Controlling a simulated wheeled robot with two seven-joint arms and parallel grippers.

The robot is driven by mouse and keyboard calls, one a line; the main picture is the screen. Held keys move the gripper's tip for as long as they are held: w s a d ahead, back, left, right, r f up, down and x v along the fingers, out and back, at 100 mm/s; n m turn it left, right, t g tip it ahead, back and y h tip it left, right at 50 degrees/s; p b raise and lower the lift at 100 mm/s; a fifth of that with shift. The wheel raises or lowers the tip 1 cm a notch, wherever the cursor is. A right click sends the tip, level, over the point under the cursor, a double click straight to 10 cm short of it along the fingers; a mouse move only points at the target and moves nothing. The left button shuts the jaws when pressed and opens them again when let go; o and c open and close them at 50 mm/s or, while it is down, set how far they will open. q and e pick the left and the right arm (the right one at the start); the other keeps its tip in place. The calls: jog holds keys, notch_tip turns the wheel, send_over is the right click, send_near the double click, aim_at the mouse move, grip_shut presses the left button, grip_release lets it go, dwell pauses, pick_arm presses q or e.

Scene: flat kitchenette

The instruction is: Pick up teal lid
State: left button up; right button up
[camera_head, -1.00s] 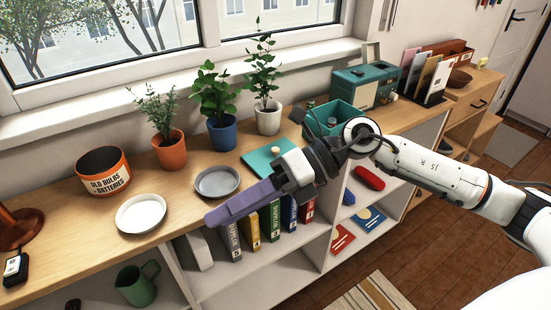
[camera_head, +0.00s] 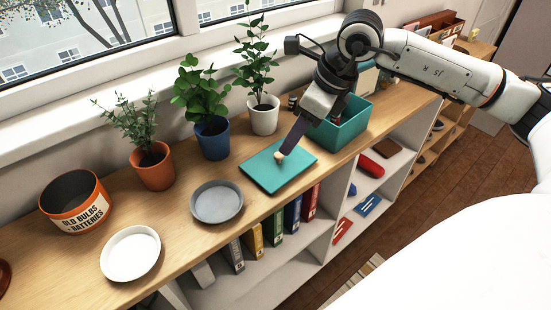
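The teal lid (camera_head: 268,176) lies flat on the wooden counter, with a small pale round knob (camera_head: 279,157) on top. My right gripper (camera_head: 284,152) points down over the lid, its purple fingers at the knob. Only one finger shows clearly, so I cannot tell whether they are open or closed on the knob. The open teal box (camera_head: 345,132) stands just right of the lid, partly behind my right gripper. My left gripper is not in view.
A grey dish (camera_head: 216,203) and a white plate (camera_head: 131,254) lie left of the lid. Potted plants in white (camera_head: 264,118), blue (camera_head: 212,141) and orange (camera_head: 153,170) pots stand behind. An orange bin (camera_head: 75,203) is at the far left. Binders (camera_head: 275,229) fill the shelf below.

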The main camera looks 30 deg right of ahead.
aim_at(280, 155)
jog(key=shift+w+a+f, duration=0.15)
jog(key=shift+w+f, duration=0.05)
jog(key=shift+f, duration=0.5)
jog(key=p+x, duration=0.1)
jog(key=x, duration=0.3)
jog(key=shift+w+a+f, duration=0.1)
jog(key=shift+w+f, duration=0.2)
jog(key=shift+f, duration=0.1)
jog(key=c, duration=0.9)
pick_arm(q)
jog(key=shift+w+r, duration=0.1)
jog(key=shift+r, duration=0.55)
pick_arm(e)
grip_shut()
